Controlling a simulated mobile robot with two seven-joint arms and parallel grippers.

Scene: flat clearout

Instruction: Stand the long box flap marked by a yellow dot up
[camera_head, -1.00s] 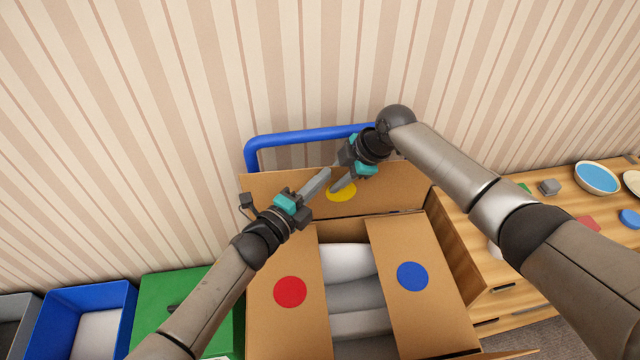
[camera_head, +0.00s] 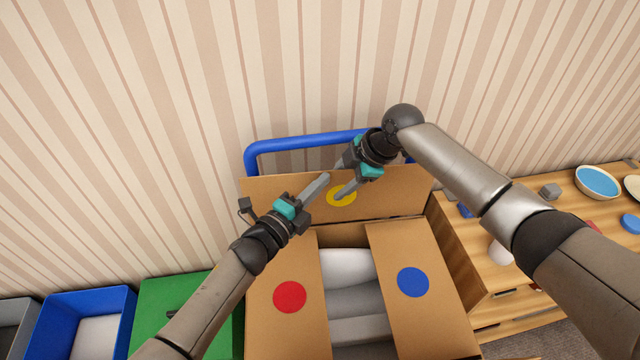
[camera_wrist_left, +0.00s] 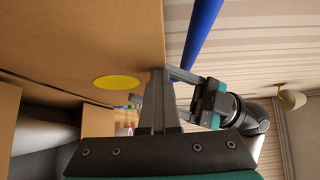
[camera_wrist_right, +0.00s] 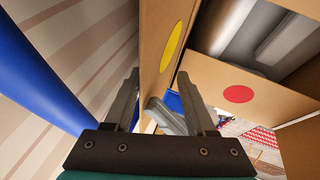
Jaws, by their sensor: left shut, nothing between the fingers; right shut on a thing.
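The long flap with the yellow dot (camera_head: 405,190) stands up at the back of the cardboard box (camera_head: 258,340), its face and yellow dot toward me. My right gripper (camera_head: 345,185) is shut on this flap at its top edge, one finger on each side; the flap also shows between the fingers in the right wrist view (camera_wrist_right: 150,50). My left gripper (camera_head: 326,178) is shut and empty, its fingertips at the flap's top edge, left of the right gripper. In the left wrist view the flap (camera_wrist_left: 60,40) fills the upper left. I cannot tell whether the left fingers touch it.
A blue rail (camera_head: 310,140) runs behind. A wooden dresser (camera_head: 470,240) stands right; green (camera_head: 170,290) and blue bins (camera_head: 75,300) left.

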